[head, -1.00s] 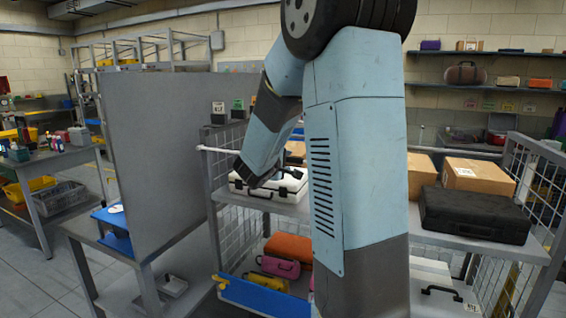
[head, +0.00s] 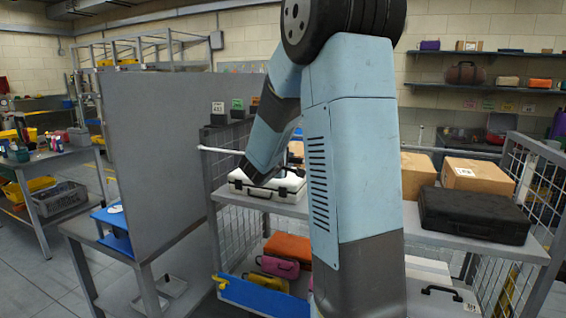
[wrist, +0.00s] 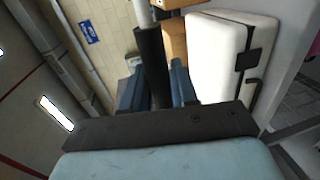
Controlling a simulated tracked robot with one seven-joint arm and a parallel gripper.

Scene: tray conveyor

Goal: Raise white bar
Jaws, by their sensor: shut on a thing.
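The white bar (head: 222,150) runs level across the front of the wire-sided shelf unit in the head view. Its left end is clear and its middle passes behind my arm. In the wrist view the bar (wrist: 143,13) enters from the top and leads into a black sleeve (wrist: 151,55). My gripper (wrist: 155,88) is shut, with its blue-grey fingers on either side of the sleeve. In the head view my fingers are hidden behind my own wrist.
A white case (head: 285,187) lies on the shelf behind and below the bar. Cardboard boxes (head: 473,176) and a black case (head: 474,214) stand to the right. A grey panel (head: 165,150) stands to the left. A blue board (head: 262,298) lies low in front.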

